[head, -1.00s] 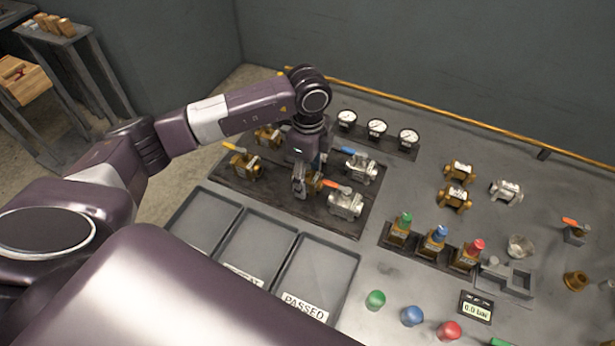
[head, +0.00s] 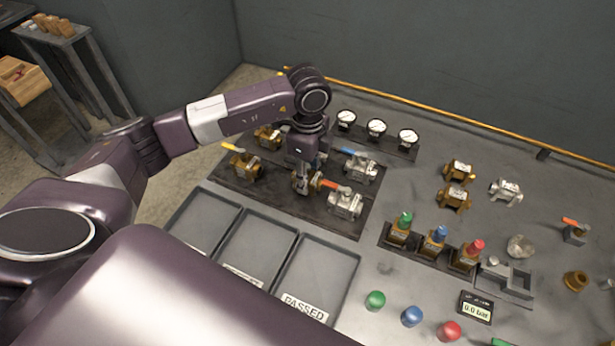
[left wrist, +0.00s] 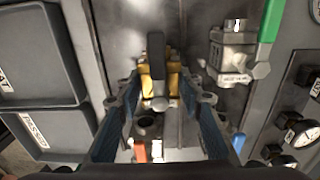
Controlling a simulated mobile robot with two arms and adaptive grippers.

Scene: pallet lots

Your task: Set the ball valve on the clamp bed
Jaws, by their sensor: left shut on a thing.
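My left gripper (head: 302,188) points down over the dark valve mat (head: 268,195) and is shut on a brass ball valve (head: 312,184). In the left wrist view the brass valve (left wrist: 158,82) sits between the two fingers (left wrist: 160,118), with a dark bar above it. The gripper hides part of the valve in the head view, and I cannot tell whether it touches the mat. The grey clamp bed (head: 507,281), a small block fixture, stands at the right of the bench and holds no valve.
A silver valve with an orange lever (head: 345,204) stands close right of the gripper. Other valves share the mat. Grey trays (head: 318,270) lie in front, gauges (head: 376,128) behind. Colour-capped bottles (head: 434,243) stand left of the clamp bed. The bench between mat and loose valves (head: 456,197) is clear.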

